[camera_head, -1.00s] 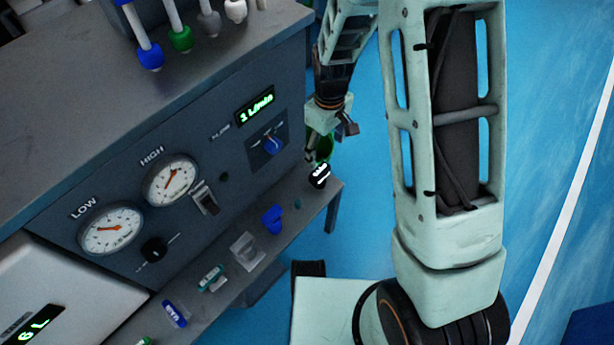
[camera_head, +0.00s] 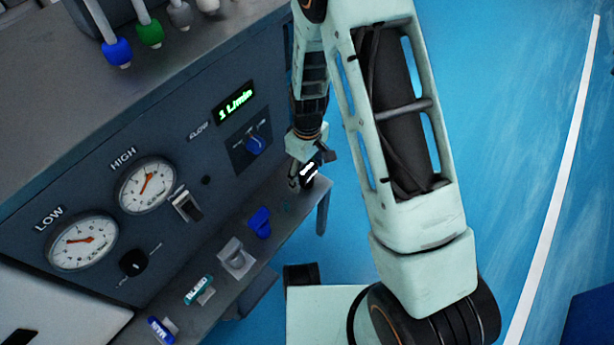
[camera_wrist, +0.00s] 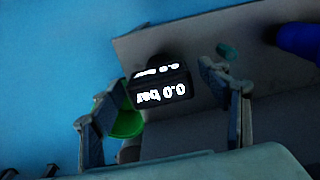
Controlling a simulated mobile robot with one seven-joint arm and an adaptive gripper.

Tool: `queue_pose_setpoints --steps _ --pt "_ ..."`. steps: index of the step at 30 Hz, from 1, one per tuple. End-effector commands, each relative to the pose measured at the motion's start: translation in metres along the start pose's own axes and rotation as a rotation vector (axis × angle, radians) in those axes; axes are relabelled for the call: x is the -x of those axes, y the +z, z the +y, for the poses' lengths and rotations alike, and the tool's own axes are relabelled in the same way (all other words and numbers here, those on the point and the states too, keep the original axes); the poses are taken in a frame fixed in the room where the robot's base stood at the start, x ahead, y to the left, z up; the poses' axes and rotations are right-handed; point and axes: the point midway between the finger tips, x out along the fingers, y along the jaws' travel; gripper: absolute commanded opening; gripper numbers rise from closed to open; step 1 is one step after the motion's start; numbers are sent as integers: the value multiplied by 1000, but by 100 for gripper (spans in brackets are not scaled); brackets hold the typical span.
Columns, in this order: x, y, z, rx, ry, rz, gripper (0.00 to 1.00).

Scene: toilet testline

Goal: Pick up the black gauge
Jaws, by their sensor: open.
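The black gauge (camera_wrist: 158,92) with a lit white "0.0 bar" readout stands on the grey shelf in the wrist view. It lies between the two spread fingers of my gripper (camera_wrist: 163,90), with a visible gap on each side. In the head view the gauge (camera_head: 309,172) is at the far right end of the shelf, and my gripper (camera_head: 304,170) is right at it, partly overlapping it. A green rounded part (camera_wrist: 129,122) shows beside the left finger.
The shelf (camera_head: 282,222) also holds a blue piece (camera_head: 260,221), a grey fitting (camera_head: 235,258) and labelled connectors (camera_head: 198,290). The panel (camera_head: 95,195) with dials rises behind it. A small teal piece (camera_wrist: 228,49) and a blue part (camera_wrist: 298,40) lie near the right finger.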

Motion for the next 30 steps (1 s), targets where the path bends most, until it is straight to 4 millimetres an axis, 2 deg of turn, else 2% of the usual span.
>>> queue_pose_setpoints --steps 6,19,30 --pt "0 -1 0 0 1 2 70" --pt "0 -1 0 0 1 2 22" --pt "7 -1 0 0 2 3 22"
